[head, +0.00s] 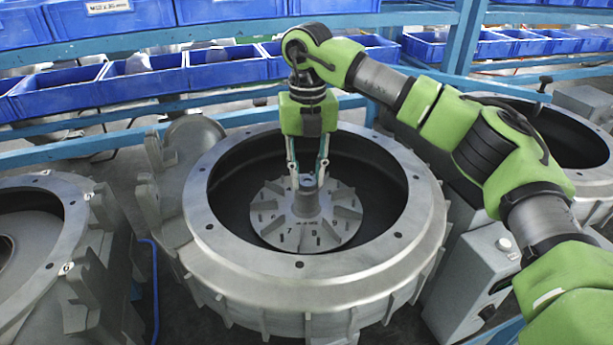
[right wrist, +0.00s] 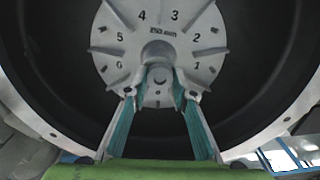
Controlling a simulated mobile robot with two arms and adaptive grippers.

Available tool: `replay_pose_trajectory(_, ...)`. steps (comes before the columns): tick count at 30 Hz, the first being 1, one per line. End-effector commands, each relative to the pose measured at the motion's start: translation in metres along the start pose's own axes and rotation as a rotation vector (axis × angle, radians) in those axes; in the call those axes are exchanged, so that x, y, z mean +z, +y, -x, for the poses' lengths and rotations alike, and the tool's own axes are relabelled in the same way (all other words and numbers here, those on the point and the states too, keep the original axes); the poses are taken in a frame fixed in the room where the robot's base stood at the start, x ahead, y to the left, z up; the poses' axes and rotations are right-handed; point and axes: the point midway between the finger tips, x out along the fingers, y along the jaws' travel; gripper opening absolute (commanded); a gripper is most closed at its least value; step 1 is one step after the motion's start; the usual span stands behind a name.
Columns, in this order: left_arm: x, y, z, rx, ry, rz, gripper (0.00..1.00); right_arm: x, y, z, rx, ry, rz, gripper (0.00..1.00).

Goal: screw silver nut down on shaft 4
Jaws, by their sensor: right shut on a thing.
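My right gripper (head: 307,184) reaches down from above into the middle blower housing. Its fingers close around the small silver nut (right wrist: 160,76) at the centre of the impeller, on the shaft axis. The nut also shows between the fingertips in the head view (head: 307,180). Below it is the hub (head: 306,205) of the grey finned impeller (head: 268,216), which has numbers around its face. In the right wrist view the fingertips (right wrist: 161,92) stand either side of the nut. The shaft itself is mostly hidden, and I cannot tell how far down the nut sits. My left gripper is out of view.
The round housing rim (head: 300,268) surrounds the impeller and my gripper. Another housing (head: 35,230) stands at the left, and one more (head: 575,125) at the right behind my arm. A grey box (head: 478,265) is beside the middle housing. Blue bins (head: 115,97) line the back rack.

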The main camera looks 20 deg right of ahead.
Motion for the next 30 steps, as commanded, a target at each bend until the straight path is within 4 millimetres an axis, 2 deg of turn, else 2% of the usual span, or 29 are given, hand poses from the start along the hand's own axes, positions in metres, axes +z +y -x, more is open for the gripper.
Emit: replay_pose_trajectory(30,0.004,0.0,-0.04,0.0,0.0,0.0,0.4,0.003,-0.002,0.002,0.011,-0.01,-1.353,0.0)
